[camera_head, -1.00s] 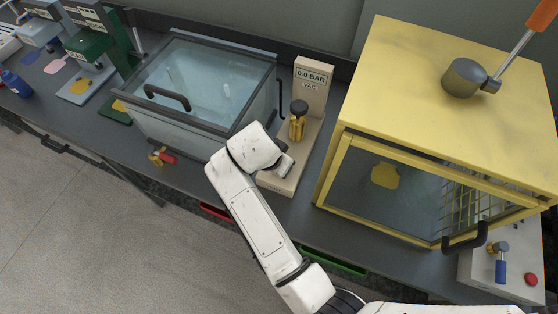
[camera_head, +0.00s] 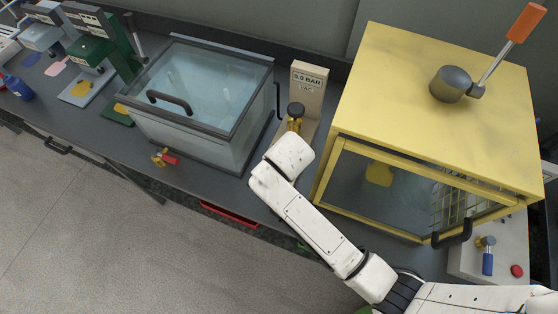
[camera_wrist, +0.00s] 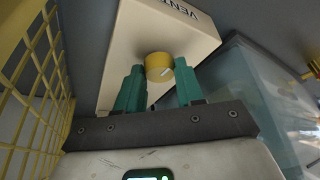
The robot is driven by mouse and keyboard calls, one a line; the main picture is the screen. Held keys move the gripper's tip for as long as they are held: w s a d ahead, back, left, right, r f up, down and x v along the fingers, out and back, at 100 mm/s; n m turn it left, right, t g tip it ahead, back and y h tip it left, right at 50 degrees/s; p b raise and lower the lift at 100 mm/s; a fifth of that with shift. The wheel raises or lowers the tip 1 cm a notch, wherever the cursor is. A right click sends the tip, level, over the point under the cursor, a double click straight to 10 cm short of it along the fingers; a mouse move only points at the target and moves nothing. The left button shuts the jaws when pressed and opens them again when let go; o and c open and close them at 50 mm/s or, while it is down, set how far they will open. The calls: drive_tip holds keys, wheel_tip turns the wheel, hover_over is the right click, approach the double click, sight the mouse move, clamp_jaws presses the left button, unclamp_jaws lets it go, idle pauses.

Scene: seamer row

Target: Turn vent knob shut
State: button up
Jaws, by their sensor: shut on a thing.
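The vent knob (camera_wrist: 157,63) is a round yellow knob with a white mark, on a cream base (camera_wrist: 113,55) lettered VENT in the wrist view. My gripper (camera_wrist: 159,75) has its green fingers on either side of the knob and is shut on it. In the head view, the cream column (camera_head: 308,83) of this unit stands between the tank and the yellow cabinet, with a BAR display and a VAC label. A brass fitting with a dark cap (camera_head: 295,112) stands before it. My arm hides the knob and my fingers there.
The glass-lidded tank (camera_head: 200,95) stands left of the unit, with a red-handled valve (camera_head: 168,158) low at its front. The yellow cabinet (camera_head: 440,95) with a wire grid is close on the right. The grid (camera_wrist: 35,80) also shows at the wrist view's left.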

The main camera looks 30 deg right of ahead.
drive_tip(key=shift+r+n, duration=0.1)
drive_tip(key=shift+n, duration=0.6)
drive_tip(key=shift+w+y, duration=0.1)
drive_tip(key=shift+y, duration=0.2)
drive_tip(key=o, duration=1)
drive_tip(key=shift+o, duration=0.2)
drive_tip(key=v, duration=0.7)
drive_tip(key=shift+s+b, duration=0.25)
drive_tip(key=shift+b, duration=0.1)
drive_tip(key=shift+r, duration=0.15)
